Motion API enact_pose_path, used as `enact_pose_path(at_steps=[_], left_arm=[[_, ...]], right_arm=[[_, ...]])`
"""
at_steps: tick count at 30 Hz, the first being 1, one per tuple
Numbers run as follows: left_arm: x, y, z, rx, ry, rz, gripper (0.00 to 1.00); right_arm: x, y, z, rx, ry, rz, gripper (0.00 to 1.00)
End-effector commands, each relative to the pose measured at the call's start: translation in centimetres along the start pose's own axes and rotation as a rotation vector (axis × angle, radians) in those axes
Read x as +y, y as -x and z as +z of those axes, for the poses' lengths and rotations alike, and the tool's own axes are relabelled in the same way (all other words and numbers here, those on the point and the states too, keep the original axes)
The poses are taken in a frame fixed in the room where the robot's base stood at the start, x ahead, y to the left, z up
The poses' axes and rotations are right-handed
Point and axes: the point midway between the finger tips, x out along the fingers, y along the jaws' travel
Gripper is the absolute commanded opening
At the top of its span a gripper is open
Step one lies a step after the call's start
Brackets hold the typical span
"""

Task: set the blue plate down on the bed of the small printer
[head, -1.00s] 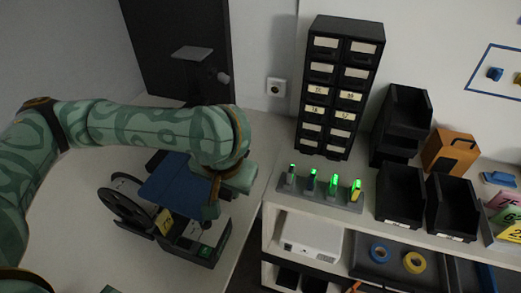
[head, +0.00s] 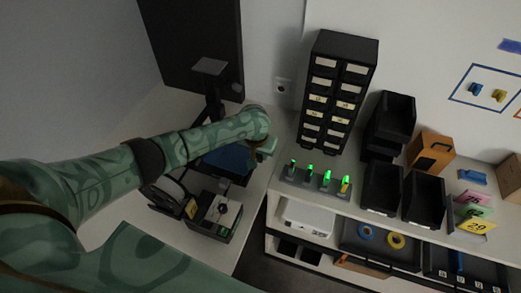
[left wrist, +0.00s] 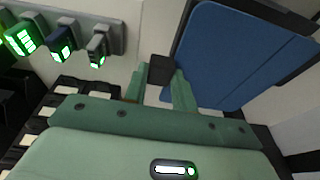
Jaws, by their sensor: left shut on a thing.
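The blue plate (head: 228,160) is in the air at the rear of the small printer (head: 207,227), partly hidden by my left forearm. My left gripper (head: 266,149) is at the plate's right side. In the left wrist view the plate (left wrist: 240,55) extends right from my left gripper (left wrist: 160,82). A small dark block, seemingly the plate's tab, sits between the fingers. The printer is a dark box with a spool at its left and a round dark part on top. I cannot make out its bed clearly. My right gripper is not in view.
A strip of glowing green devices (head: 318,180) stands on the white shelf to the right, near the gripper. A black drawer cabinet (head: 336,90) stands behind it. A black panel (head: 195,50) and a stand (head: 212,90) are behind the arm. White tabletop surrounds the printer.

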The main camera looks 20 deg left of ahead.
Motion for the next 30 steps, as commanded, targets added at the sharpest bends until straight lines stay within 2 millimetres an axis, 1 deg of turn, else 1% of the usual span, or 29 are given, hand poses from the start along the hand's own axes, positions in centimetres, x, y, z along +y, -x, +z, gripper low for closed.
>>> enact_pose_path(at_steps=[1, 11, 13, 24, 30], left_arm=[[-0.3, -0.5, 0.1, 0.001, 0.0, -0.002, 0.0], [-2.0, -2.6, 0.6, 0.001, -0.001, -0.003, 0.0], [-1.9, -2.0, 0.5, 0.0, -0.001, -0.001, 0.0], [-2.1, -1.7, 0.5, 0.004, 0.001, 0.002, 0.0], [-2.2, -1.8, 0.6, 0.005, 0.001, 0.003, 0.0]], right_arm=[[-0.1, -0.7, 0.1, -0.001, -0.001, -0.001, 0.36], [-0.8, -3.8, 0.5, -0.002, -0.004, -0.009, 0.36], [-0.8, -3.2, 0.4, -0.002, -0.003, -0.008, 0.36], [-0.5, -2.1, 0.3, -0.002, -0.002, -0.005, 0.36], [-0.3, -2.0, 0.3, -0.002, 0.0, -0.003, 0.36]])
